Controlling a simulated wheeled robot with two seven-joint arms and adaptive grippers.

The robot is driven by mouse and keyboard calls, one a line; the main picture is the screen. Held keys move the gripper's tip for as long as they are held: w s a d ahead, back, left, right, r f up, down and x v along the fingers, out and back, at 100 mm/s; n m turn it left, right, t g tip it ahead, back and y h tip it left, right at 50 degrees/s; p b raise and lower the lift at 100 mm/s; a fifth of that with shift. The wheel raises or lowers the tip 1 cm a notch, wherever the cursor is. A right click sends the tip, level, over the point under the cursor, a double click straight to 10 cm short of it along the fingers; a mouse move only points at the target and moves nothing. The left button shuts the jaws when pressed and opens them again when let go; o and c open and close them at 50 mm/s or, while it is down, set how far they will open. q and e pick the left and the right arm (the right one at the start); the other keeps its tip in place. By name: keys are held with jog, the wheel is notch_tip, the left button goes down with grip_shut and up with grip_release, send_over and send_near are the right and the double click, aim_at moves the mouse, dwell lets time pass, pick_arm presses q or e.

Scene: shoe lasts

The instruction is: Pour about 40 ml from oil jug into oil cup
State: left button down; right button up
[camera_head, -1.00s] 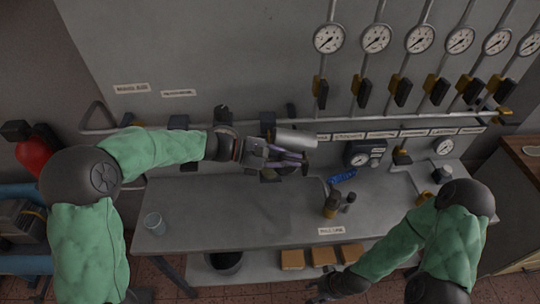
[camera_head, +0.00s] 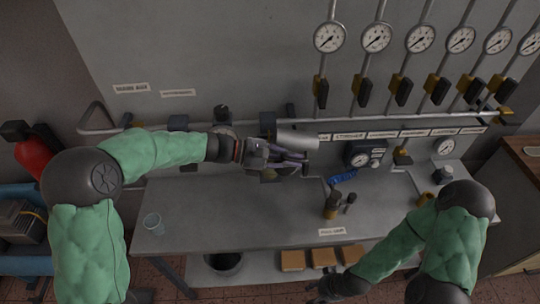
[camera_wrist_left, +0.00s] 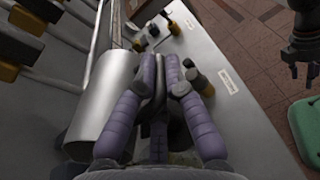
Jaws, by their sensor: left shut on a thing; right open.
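A silver cylinder (camera_head: 298,140), apparently the oil jug, lies nearly level by the wall rail; the left wrist view shows it (camera_wrist_left: 100,105) beside my fingers. My left gripper (camera_head: 303,160) is in front of the wall, above the back of the bench. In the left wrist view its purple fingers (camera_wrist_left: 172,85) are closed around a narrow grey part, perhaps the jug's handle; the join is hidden. A small clear cup (camera_head: 153,222), likely the oil cup, stands upright at the bench's left end, well away from it. My right gripper (camera_head: 322,292) is open and low at the front.
A dark bottle (camera_head: 331,207) and a smaller one (camera_head: 350,199) stand mid-bench near a blue item (camera_head: 343,177). A rail, valves and gauges (camera_head: 376,38) line the wall. The shelf below holds brown blocks (camera_head: 292,260) and a dark bucket (camera_head: 224,262). The bench's left-centre is clear.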

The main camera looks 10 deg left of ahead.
dwell(0.8)
pick_arm(q)
jog(key=y+p, duration=0.1)
jog(key=p, duration=0.1)
jog(key=r+y+p, duration=0.1)
jog(key=p, duration=0.2)
jog(key=r+y+p, duration=0.1)
jog(key=p, duration=0.2)
jog(key=shift+w+d+g, duration=0.1)
jog(key=shift+d+g, duration=0.15)
jog(key=shift+g, duration=0.05)
jog(key=shift+f+p, duration=0.1)
jog(key=shift+p, duration=0.35)
jog(key=shift+f, duration=0.3)
jog(key=shift+r+y+p, duration=0.4)
jog(key=shift+y+p, duration=0.1)
jog(key=shift+p, duration=0.7)
jog(key=y+p, duration=0.1)
jog(key=p, duration=0.2)
jog(key=shift+r+p, duration=0.2)
jog(key=shift+p, duration=0.1)
jog(key=shift+f+p, duration=0.1)
jog(key=shift+p, duration=0.2)
